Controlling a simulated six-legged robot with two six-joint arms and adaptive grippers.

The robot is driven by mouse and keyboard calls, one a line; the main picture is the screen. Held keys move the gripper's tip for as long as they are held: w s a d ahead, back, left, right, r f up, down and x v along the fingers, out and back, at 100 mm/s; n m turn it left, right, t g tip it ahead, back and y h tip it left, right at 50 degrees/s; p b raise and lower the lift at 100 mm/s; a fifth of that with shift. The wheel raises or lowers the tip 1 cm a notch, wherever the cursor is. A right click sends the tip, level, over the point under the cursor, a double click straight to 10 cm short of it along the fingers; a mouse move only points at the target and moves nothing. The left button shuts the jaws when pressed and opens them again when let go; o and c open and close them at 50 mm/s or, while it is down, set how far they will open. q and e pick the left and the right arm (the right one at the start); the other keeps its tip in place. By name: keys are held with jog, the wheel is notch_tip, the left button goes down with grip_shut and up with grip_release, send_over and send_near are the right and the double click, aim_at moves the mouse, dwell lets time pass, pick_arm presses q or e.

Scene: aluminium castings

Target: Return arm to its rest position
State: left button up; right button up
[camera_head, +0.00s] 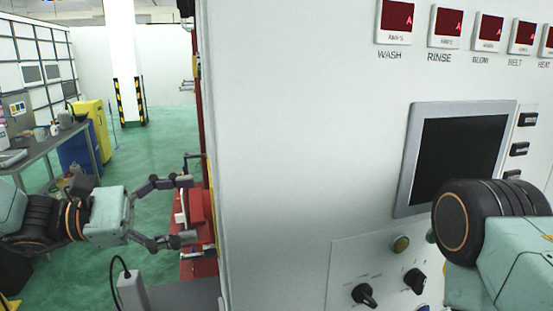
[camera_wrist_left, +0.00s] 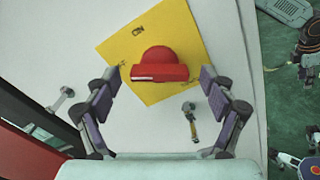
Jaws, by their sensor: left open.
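My left gripper (camera_head: 188,209) reaches in from the left in the head view, its two fingers spread apart with nothing between them. It points at the side of the big white machine (camera_head: 270,120), near red parts there. In the left wrist view my left gripper (camera_wrist_left: 160,84) is open. A red rounded knob (camera_wrist_left: 160,64) on a yellow square plate (camera_wrist_left: 125,48) appears between its fingertips; I see no finger closed on it. My right arm shows only as a link at the right edge of the head view, and its gripper is out of view.
The machine's front has red displays (camera_head: 397,15), a dark screen (camera_head: 458,155) and black rotary knobs (camera_head: 364,295). A grey workbench (camera_head: 45,145), a blue bin (camera_head: 78,153) and a yellow cabinet (camera_head: 96,125) stand at the left. Green floor (camera_head: 165,135) is open between them.

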dwell(0.3)
pick_arm(q)
jog(key=shift+a, duration=0.45)
jog(key=shift+v, duration=5.4)
jog(key=shift+x, duration=6.1)
jog(key=shift+d+f+m+b, duration=0.1)
jog(key=shift+f+m+b, duration=0.05)
jog(key=shift+m+b, duration=0.7)
jog(key=m+b, duration=0.2)
jog(key=m, duration=0.2)
jog(key=shift+s, duration=0.15)
jog(key=m+b, duration=0.1)
jog(key=m, duration=0.2)
jog(key=shift+b, duration=0.35)
jog(key=shift+m, duration=0.45)
